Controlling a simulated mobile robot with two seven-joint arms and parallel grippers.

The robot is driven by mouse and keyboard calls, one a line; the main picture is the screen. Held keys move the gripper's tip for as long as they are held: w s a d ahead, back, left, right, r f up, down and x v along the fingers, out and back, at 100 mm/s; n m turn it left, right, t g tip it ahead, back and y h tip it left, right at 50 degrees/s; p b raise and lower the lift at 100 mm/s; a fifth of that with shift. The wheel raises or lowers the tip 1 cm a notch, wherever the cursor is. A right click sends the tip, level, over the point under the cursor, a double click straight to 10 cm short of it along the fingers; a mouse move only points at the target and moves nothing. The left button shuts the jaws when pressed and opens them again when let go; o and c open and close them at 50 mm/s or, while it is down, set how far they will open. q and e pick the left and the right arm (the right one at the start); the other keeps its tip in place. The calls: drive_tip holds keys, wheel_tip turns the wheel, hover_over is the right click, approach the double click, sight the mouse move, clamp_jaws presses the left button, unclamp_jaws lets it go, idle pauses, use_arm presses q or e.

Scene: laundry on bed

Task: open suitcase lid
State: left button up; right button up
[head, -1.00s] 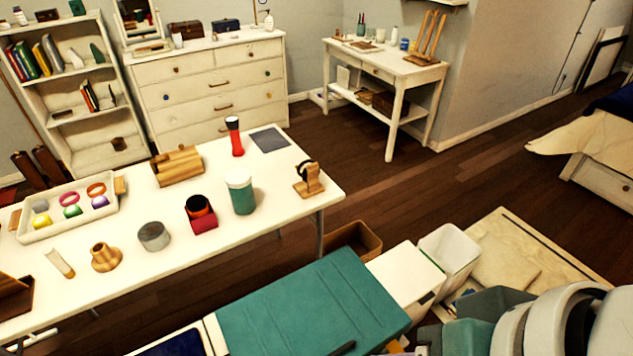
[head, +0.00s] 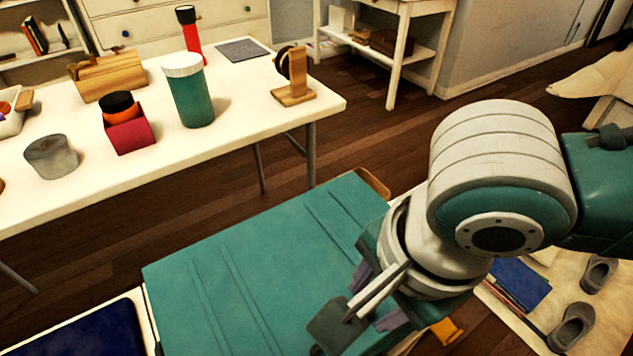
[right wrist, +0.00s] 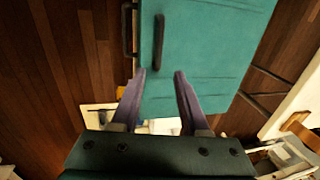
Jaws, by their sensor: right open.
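The suitcase is a teal box with a ridged, flat lid (head: 250,270), lying shut beside the white table in the head view. The lid fills the upper middle of the right wrist view (right wrist: 205,50). A dark handle bar (right wrist: 158,42) crosses it there, with another dark handle (right wrist: 127,30) at its left edge. My right gripper (head: 372,298) is over the suitcase's near right part. In the right wrist view, its two purple-grey fingers (right wrist: 160,74) are apart and empty, on either side below the handle bar. Contact with the suitcase cannot be told. My left gripper is not in view.
A white table (head: 230,130) with a green jar (head: 188,92), a headphone stand (head: 293,80) and other items stands behind the suitcase. A dark blue item (head: 85,330) lies to the left. Grey shoes (head: 585,300) and a blue book (head: 520,282) lie at the right.

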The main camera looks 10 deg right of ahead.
drive_tip(key=f+b, duration=0.1)
drive_tip(key=f, duration=0.2)
drive_tip(key=w+f+b, duration=0.1)
drive_tip(key=f+b, duration=0.1)
drive_tip(key=f, duration=0.1)
drive_tip(key=f+b, duration=0.1)
drive_tip(key=f, duration=0.2)
drive_tip(key=shift+w+a+f, duration=0.25)
drive_tip(key=shift+a, duration=0.15)
clamp_jaws()
idle(0.9)
